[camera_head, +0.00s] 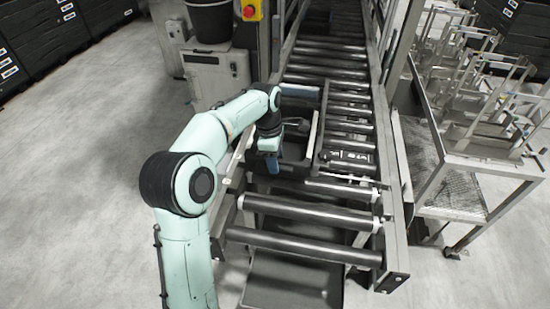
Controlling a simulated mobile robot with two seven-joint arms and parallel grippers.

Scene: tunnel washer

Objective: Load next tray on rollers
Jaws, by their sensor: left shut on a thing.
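A dark open tray frame (314,137) lies on the roller conveyor (338,60), toward its left rail. White markings (347,156) show at its near right end. My left gripper (272,158) is at the left side of the tray, pointing down. It is shut on the tray's near left part, though the arm and wrist hide the contact. My right gripper is not in view.
Bare rollers (303,247) run across the near end of the conveyor, with metal rails on both sides. A wire-mesh cart (452,190) with metal racks stands at the right. A yellow box with a red button (250,10) and a black bucket (210,18) are behind my arm. Floor at left is clear.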

